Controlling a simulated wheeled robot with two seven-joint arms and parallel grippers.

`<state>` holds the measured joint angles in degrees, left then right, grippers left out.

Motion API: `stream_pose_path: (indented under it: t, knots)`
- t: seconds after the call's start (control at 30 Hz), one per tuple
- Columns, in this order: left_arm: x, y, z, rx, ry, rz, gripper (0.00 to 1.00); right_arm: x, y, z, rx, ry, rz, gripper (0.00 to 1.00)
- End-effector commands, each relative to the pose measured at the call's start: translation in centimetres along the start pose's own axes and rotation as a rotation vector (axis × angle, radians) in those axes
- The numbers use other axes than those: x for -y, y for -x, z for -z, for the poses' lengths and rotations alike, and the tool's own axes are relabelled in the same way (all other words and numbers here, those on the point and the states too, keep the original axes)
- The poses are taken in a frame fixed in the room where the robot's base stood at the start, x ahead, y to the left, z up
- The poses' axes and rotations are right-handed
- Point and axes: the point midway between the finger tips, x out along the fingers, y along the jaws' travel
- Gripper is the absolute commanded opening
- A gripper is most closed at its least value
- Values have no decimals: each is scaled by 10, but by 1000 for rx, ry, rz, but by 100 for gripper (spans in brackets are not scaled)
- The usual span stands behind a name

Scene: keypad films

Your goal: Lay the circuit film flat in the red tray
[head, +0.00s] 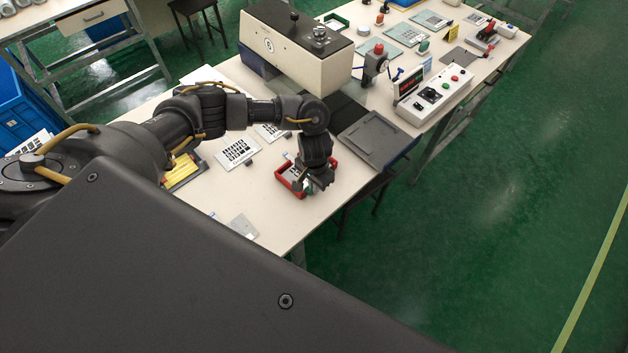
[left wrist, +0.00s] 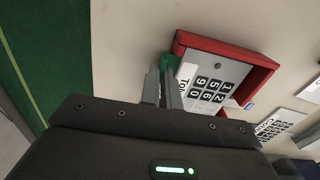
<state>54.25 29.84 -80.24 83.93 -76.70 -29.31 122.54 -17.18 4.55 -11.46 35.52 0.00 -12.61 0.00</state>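The red tray (head: 281,178) stands near the table's front edge; its red wall also shows in the left wrist view (left wrist: 225,47). A green tab (left wrist: 169,61) shows at the film's left edge. My left gripper (head: 322,184) is at the tray, pointing down. Its fingers (left wrist: 161,88) are close together at the tab and look shut on it. The arm hides part of the tray in the head view. My right gripper is not in view.
Printed keypad sheets (head: 238,151) lie left of the tray. A clear film (head: 243,227) lies near the front edge. A grey plate (head: 374,139) is right of the tray. A large cream machine (head: 295,50) stands behind. Bare table surrounds the tray's left and front.

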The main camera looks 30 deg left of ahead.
Motion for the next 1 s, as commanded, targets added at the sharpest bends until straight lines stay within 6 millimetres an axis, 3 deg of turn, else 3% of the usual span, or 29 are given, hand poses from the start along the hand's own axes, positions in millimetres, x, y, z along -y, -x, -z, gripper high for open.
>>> stream_pose_path:
  t: [0.07, 0.27, 0.57, 0.73, 1.0]
  knots:
    - [0, 0, 0, 0, 0, 0, 0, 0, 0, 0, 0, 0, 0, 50]
    - [0, 0, 0, 0, 0, 0, 29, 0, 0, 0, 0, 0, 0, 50]
    - [0, 3, 0, 0, 0, 0, 29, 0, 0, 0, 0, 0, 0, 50]
    - [0, 26, 1, -3, -2, 0, 29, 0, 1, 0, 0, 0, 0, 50]
    - [1, 83, 2, -4, -3, 2, 29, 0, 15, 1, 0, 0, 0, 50]
